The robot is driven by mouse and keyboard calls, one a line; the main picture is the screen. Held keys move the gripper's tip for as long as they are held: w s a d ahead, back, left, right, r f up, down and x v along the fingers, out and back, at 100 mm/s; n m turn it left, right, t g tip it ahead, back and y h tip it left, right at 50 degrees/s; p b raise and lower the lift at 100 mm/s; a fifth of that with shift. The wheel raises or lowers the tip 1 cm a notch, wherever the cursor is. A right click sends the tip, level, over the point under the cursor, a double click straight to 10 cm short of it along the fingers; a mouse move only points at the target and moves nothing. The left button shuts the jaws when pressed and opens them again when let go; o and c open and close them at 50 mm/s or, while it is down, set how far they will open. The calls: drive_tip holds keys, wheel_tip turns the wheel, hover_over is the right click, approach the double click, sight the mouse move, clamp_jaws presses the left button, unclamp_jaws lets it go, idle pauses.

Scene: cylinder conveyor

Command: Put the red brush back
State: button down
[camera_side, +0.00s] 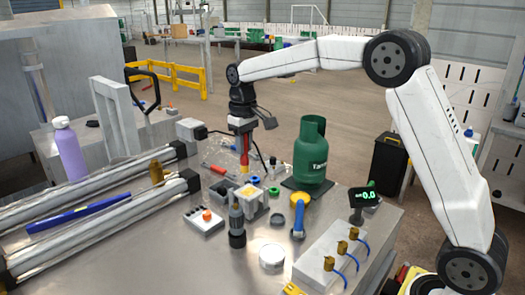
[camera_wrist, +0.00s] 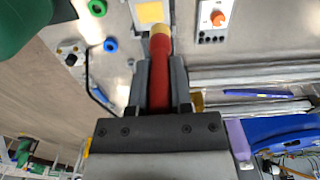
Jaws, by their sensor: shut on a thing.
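The red brush (camera_side: 244,150) hangs upright below my gripper (camera_side: 242,125) in the side view, with its yellow end pointing down. In the wrist view, the red handle (camera_wrist: 160,72) runs between the two dark fingers of my gripper (camera_wrist: 161,88), which are shut on it. A small white block with a yellow top (camera_side: 250,193) stands on the table below and close to the brush. It also shows ahead of the brush end in the wrist view (camera_wrist: 150,13). I cannot tell whether the brush tip touches anything.
A green gas bottle (camera_side: 311,152) stands to the right of the brush. A dark upright tool (camera_side: 237,228), a control box with an orange knob (camera_side: 204,220) and a blue-handled tool with a yellow head (camera_side: 299,215) are nearby. Conveyor rails (camera_side: 110,215) lie left.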

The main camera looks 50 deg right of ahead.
drive_tip(key=s+d+f+n, duration=0.1)
drive_tip(key=s+d+f, duration=0.2)
drive_tip(key=s, duration=0.6)
drive_tip(key=shift+d+f+n, duration=0.15)
drive_tip(key=shift+f+n, duration=0.15)
drive_tip(key=shift+f, duration=5)
drive_tip(key=shift+f, duration=0.1)
drive_tip(key=c, duration=0.5)
unclamp_jaws()
drive_tip(key=shift+c, duration=0.2)
wheel_tip(320, 180, up, 12)
